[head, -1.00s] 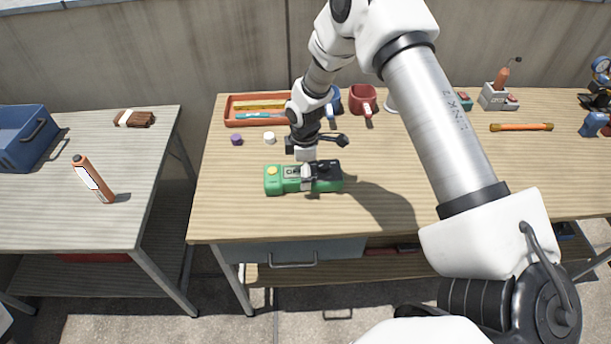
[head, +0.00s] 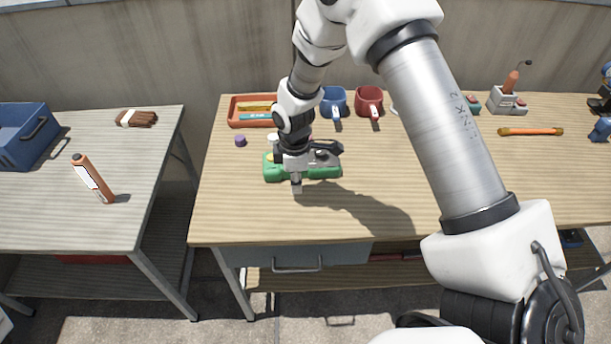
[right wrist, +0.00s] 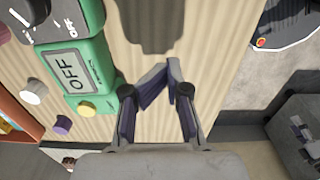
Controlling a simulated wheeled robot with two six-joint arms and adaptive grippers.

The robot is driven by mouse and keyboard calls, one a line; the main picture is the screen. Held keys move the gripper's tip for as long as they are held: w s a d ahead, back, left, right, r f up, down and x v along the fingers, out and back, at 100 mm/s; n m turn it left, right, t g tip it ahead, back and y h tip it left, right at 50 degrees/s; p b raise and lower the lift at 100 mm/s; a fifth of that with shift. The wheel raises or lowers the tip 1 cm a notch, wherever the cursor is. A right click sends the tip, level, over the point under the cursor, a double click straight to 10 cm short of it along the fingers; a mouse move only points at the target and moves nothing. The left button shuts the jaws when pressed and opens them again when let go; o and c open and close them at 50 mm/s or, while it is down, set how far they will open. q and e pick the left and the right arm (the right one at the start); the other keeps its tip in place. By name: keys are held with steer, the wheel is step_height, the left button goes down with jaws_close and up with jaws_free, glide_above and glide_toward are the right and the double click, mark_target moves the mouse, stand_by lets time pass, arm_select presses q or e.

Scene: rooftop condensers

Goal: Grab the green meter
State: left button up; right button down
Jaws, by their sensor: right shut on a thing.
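The green meter (head: 320,172) lies on the wooden bench, partly hidden behind my right gripper (head: 297,188). In the right wrist view the meter (right wrist: 98,75) shows its "OFF" display and yellow button. My right gripper (right wrist: 168,80) is low over the bench on the meter's near side. Its fingers lean together at the tips, with bench showing between them lower down. The meter's body is outside the fingers, close against or touching one of them. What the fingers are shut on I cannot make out. My left gripper is not in view.
Behind the meter are a purple cap (head: 240,141), a white cap (head: 273,138) and an orange tray (head: 234,121). The bench's front part is bare.

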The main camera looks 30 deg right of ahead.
steer(key=s+a, duration=0.1)
steer(key=a, duration=0.2)
steer(key=s+a+b, duration=0.1)
steer(key=a, duration=0.2)
steer(key=s+a+r, duration=0.1)
steer(key=s+a, duration=0.1)
steer(key=a, duration=0.1)
steer(key=shift+a, duration=0.2)
steer(key=shift+a+r, duration=0.1)
steer(key=shift+a, duration=0.1)
steer(key=shift+c, duration=1.9)
jaws_free()
steer(key=shift+r, duration=0.1)
